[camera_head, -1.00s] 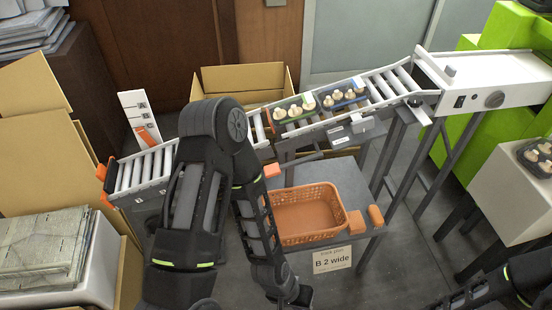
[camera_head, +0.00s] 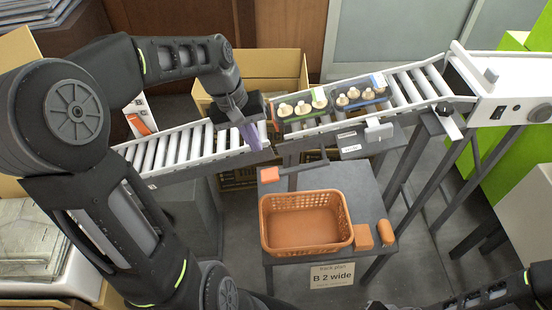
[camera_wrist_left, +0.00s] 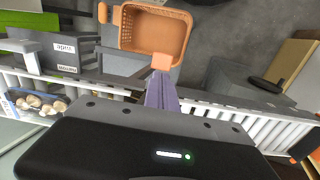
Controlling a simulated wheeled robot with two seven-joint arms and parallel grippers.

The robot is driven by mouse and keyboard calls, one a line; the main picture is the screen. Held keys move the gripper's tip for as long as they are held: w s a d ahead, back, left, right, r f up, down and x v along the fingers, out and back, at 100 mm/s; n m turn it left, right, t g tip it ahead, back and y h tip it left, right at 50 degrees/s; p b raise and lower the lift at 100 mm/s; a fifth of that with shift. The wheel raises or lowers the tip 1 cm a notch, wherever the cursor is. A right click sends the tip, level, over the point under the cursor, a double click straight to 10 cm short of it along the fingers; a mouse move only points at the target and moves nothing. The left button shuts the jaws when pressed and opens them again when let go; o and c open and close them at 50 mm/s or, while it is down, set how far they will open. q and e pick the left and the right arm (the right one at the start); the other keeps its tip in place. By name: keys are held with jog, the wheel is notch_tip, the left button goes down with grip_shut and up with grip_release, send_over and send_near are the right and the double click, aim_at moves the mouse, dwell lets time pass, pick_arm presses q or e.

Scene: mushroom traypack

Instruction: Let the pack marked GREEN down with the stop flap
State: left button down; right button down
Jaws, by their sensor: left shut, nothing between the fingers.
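The pack marked green (camera_head: 302,110), holding pale mushrooms, sits on the sloping roller conveyor (camera_head: 190,147). A blue-rimmed mushroom pack (camera_head: 358,97) is just up-slope of it; a blue-edged pack (camera_wrist_left: 36,103) also shows in the wrist view. A thin orange piece, seemingly the stop flap (camera_head: 273,114), stands at the green pack's lower end. A lever with an orange knob (camera_head: 269,174) sticks out below the conveyor; an orange knob (camera_wrist_left: 162,62) shows beyond my fingertips in the wrist view. My left gripper (camera_head: 255,143) is shut and empty over the rollers, just down-slope of the flap.
A cardboard box (camera_head: 285,64) is behind the conveyor. The lower rollers are bare. My right arm shows at lower right.

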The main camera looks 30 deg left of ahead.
aim_at(268, 175)
pick_arm(q)
jog(key=shift+s+a+r, duration=0.2)
jog(key=shift+a+r, duration=0.1)
jog(key=shift+r, duration=0.35)
jog(key=shift+s+a+r, duration=0.2)
jog(key=shift+a+r, duration=0.1)
jog(key=shift+r, duration=0.3)
pick_arm(e)
jog(key=shift+w, duration=0.3)
pick_arm(q)
jog(key=shift+f, duration=0.1)
pick_arm(e)
jog(key=shift+f, duration=0.1)
pick_arm(q)
jog(key=b+x, duration=0.1)
jog(key=x, duration=1.3)
pick_arm(e)
jog(key=shift+f, duration=0.55)
